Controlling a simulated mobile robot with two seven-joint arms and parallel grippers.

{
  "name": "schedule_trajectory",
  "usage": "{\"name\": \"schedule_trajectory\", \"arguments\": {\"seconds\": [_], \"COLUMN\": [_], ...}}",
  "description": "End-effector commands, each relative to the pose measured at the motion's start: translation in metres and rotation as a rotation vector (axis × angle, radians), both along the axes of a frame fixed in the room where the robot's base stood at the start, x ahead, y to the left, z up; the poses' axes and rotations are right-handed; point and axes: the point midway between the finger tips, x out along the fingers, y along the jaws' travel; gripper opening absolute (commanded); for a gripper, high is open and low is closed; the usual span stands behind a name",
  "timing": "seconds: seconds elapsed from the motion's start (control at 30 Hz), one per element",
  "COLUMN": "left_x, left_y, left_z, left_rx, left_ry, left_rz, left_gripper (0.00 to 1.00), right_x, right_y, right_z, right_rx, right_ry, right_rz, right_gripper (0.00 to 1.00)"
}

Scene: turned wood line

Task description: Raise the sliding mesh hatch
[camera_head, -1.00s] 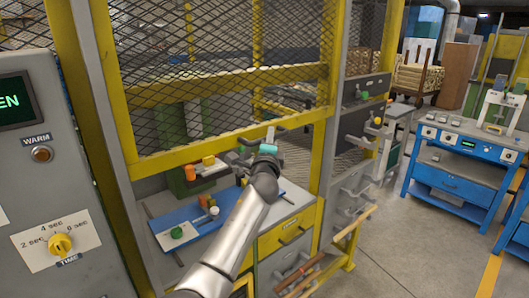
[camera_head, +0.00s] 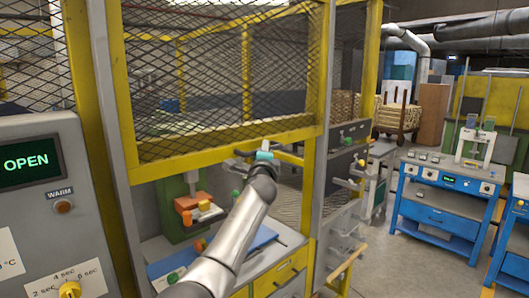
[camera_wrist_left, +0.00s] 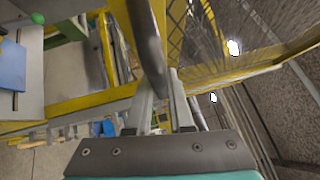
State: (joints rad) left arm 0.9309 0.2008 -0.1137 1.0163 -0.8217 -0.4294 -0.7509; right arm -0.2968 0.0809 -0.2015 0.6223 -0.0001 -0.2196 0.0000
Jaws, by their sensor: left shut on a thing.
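The sliding mesh hatch (camera_head: 222,138) is a black wire panel in a yellow frame, in the middle of the head view. Its yellow bottom rail is above the work surface, with an open gap below. In the left wrist view, the fingers (camera_wrist_left: 163,98) sit either side of the dark handle bar (camera_wrist_left: 148,45). The fingers and wrist hide part of the handle. My right gripper is not in view.
A control panel (camera_head: 40,200) reading OPEN stands close at the left. Below the hatch are an orange-and-green device (camera_head: 190,205) and a blue mat (camera_head: 262,238). Drawers with protruding handles (camera_head: 345,225) are right of my arm. A blue workbench (camera_head: 445,205) stands farther right, beyond clear floor.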

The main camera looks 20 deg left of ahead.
Motion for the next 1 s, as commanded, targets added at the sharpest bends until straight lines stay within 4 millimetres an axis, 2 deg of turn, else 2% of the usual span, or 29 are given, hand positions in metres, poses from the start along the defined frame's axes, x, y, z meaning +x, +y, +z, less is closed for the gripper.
{"name": "schedule_trajectory", "arguments": {"seconds": [0.3,0.33,0.57,1.0], "left_x": [-0.0001,-0.0002,-0.0001,-0.0055], "left_y": [0.0001,0.0001,0.0001,-0.0016], "left_z": [0.0002,0.0001,-0.0004,-0.0015], "left_rx": [0.000,0.000,0.000,0.000], "left_ry": [0.000,0.000,0.001,0.001], "left_rz": [0.001,0.001,0.001,0.002], "left_gripper": [0.00,0.23,0.49,0.50], "right_x": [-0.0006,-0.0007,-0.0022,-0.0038], "right_y": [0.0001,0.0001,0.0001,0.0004], "right_z": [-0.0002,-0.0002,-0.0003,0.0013], "right_rx": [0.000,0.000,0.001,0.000], "right_ry": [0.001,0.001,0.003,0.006], "right_rz": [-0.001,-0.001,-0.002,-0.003], "right_gripper": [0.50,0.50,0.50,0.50]}}
